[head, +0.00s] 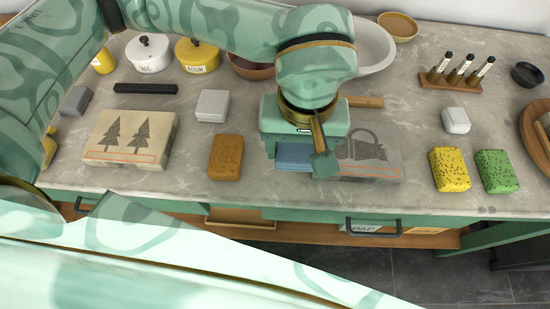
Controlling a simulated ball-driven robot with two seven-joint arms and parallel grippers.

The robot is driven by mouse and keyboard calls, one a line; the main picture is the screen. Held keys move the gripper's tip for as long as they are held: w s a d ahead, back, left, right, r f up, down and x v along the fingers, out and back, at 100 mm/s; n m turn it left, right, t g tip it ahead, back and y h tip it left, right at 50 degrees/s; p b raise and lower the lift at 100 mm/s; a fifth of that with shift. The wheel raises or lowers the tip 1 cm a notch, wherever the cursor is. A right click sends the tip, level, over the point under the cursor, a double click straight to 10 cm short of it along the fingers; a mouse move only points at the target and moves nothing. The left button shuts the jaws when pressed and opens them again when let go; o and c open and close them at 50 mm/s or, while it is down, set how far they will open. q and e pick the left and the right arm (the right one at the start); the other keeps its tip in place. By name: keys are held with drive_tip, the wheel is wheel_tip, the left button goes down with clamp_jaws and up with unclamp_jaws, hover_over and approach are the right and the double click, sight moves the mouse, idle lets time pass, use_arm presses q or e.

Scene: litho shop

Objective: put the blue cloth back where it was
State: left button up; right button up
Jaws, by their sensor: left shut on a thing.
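My left gripper (300,150) points down over the worktop, between the brown sponge and the stone with the basket drawing. It is shut on the blue cloth (292,157). The cloth shows as a folded blue patch below the gripper body, and its upper part is hidden. I cannot tell whether the cloth touches the worktop. My right gripper is not in view.
Left of the gripper are a brown sponge (226,157) and a stone with tree drawings (131,139). The basket stone (369,152) is close on its right. Yellow (449,169) and green (496,171) sponges lie farther right. The grey worktop (415,110) has bare room between them.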

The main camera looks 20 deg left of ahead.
sight(279, 154)
use_arm(q)
drive_tip(key=a+f, duration=0.2)
drive_tip(key=f, duration=0.1)
drive_tip(key=a+f+b, duration=0.1)
drive_tip(key=shift+w+a+f, duration=0.2)
drive_tip(key=shift+a+f, duration=0.05)
drive_tip(key=shift+f, duration=0.15)
drive_tip(key=f, duration=0.2)
drive_tip(key=f+b, duration=0.1)
drive_tip(key=shift+a+f, duration=0.35)
drive_tip(key=shift+w+f, duration=0.1)
drive_tip(key=o, duration=0.5)
drive_tip(key=shift+f, duration=0.1)
drive_tip(key=shift+c, duration=0.2)
drive_tip(key=o, duration=0.4)
